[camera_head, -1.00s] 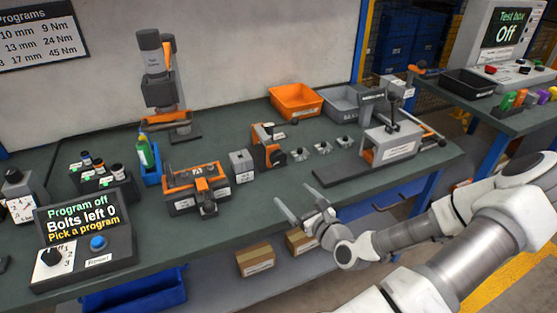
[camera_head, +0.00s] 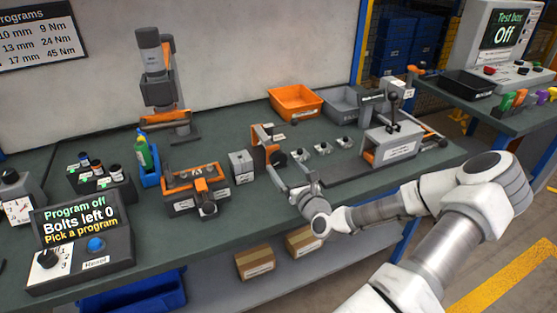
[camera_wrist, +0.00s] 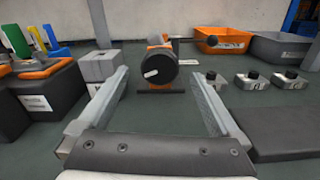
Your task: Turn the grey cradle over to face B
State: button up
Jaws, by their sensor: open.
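My gripper (camera_head: 285,167) is open and empty, low over the bench. In the wrist view its two fingers (camera_wrist: 160,80) point at a black round hub (camera_wrist: 160,66) with a white label, on an orange stand. The hub lies ahead, between the finger lines, and looks untouched. In the head view the orange stand (camera_head: 258,157) is just beyond my fingers. A dark grey block with an orange frame (camera_head: 196,186) and white labels sits to its left. I cannot tell which of these is the grey cradle; no face letter is readable.
A small grey block (camera_head: 242,166) stands left of the orange stand. Several small pieces with black knobs (camera_head: 321,149) lie to its right. A grey fixture with a black lever (camera_head: 390,148) stands further right. Orange (camera_head: 295,102) and grey (camera_head: 342,103) bins are behind.

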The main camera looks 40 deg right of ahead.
aim_at(280, 162)
jog(key=x, duration=0.5)
jog(key=shift+w, duration=0.4)
jog(key=c, duration=1.4)
jog(key=shift+o, duration=0.2)
jog(key=shift+n, duration=0.5)
jog(key=n, duration=0.2)
jog(key=shift+n+b, duration=0.35)
jog(key=shift+n, duration=0.05)
jog(key=n, duration=0.3)
jog(key=shift+n, duration=0.4)
jog(key=n+b, duration=0.1)
jog(key=n, duration=0.5)
jog(key=shift+f, duration=0.1)
jog(key=shift+n, duration=0.3)
